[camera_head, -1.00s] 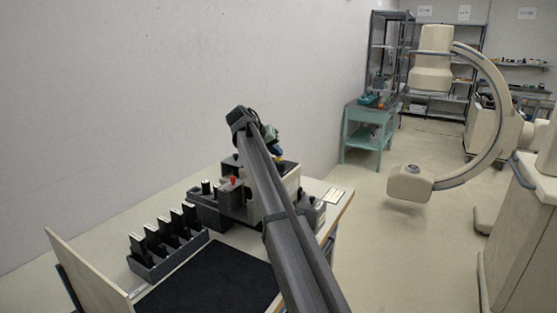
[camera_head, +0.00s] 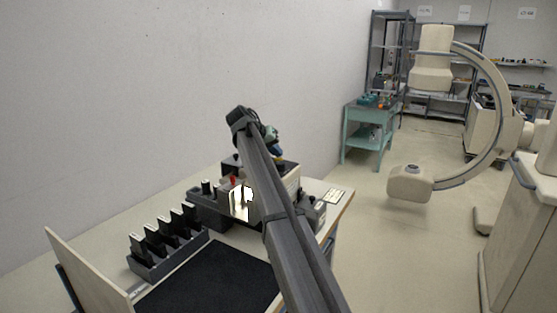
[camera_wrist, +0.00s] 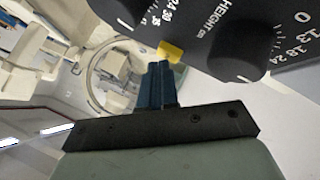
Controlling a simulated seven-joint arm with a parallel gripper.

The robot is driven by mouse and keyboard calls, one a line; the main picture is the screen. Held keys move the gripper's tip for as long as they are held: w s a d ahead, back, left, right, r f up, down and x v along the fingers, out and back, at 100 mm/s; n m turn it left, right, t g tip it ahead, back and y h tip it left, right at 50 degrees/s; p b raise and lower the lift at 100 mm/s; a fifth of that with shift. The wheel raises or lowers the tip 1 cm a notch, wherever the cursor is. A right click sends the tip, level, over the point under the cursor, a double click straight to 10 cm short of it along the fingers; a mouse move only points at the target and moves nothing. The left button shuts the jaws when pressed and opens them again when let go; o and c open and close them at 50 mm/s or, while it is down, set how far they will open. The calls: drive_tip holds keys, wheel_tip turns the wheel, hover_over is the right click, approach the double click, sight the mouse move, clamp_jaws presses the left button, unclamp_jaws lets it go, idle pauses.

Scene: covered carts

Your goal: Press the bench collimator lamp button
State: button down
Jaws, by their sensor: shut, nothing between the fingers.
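The bench collimator (camera_head: 291,184) is a beige box with a dark top, standing on the bench and partly hidden by my arm. A bright white lit patch (camera_head: 241,203) shows at its left front. In the wrist view its black panel with white-numbered dials (camera_wrist: 236,50) fills the upper right. A small yellow button (camera_wrist: 170,51) shows just beyond my fingertips. My gripper (camera_wrist: 160,68) has blue fingers that are closed together and empty, their tips at or very near the button; contact cannot be told. In the head view my gripper (camera_head: 275,149) is above the collimator, mostly hidden by the arm.
A dark rack (camera_head: 165,246) with several upright plates and a black mat (camera_head: 210,278) lie on the bench left of my arm. A red knob (camera_head: 233,181) stands by the collimator. A teal cart (camera_head: 369,132) and a C-arm (camera_head: 492,100) stand beyond, with open floor between.

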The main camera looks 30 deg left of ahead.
drive_tip(key=shift+r, duration=0.6)
drive_tip(key=shift+r, duration=2.5)
drive_tip(key=shift+r, duration=0.1)
wheel_tip(320, 180, up, 7)
hover_over(276, 159)
drive_tip(key=w+r, duration=0.2)
drive_tip(key=w, duration=0.7)
drive_tip(key=shift+d+r, duration=0.4)
